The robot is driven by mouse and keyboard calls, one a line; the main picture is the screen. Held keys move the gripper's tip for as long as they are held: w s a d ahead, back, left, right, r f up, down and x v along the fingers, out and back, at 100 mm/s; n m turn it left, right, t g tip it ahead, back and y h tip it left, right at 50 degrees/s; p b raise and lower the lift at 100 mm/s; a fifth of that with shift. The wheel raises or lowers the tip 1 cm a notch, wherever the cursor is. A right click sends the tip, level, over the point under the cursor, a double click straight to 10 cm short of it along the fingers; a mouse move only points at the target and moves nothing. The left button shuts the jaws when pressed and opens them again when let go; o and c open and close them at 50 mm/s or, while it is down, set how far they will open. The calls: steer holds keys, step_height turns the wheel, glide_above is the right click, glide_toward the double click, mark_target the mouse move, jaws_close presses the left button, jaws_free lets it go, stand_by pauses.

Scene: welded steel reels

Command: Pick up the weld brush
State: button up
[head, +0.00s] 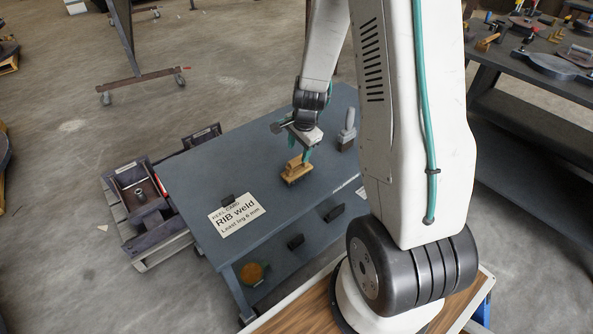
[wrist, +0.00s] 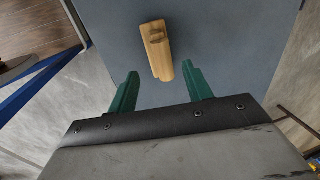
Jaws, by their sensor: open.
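The weld brush (head: 297,168) has a yellowish wooden body and lies on the blue-grey table (head: 240,170), right of its middle. In the wrist view the brush (wrist: 157,50) shows as a long wooden block with a raised grip, slightly tilted. My gripper (head: 302,150) is above the brush in the head view. In the wrist view its two green fingers (wrist: 158,88) are spread apart, with the near end of the brush between and just beyond their tips. Nothing is held. I cannot tell the exact height of the fingers over the brush.
A grey-handled tool (head: 347,130) stands on the table right of the brush. A "RIB weld" card (head: 236,213) lies at the front left. Dark trays with parts (head: 140,195) sit on a pallet to the left. Another workbench (head: 540,70) with tools is at right.

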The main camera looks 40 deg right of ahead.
mark_target(296, 159)
steer(key=f, duration=0.2)
steer(key=w+f, duration=0.1)
steer(key=f, duration=0.2)
steer(key=w+f, duration=0.1)
steer(key=f, duration=0.1)
steer(key=shift+d+f, duration=0.15)
steer(key=shift+f, duration=0.25)
jaws_close()
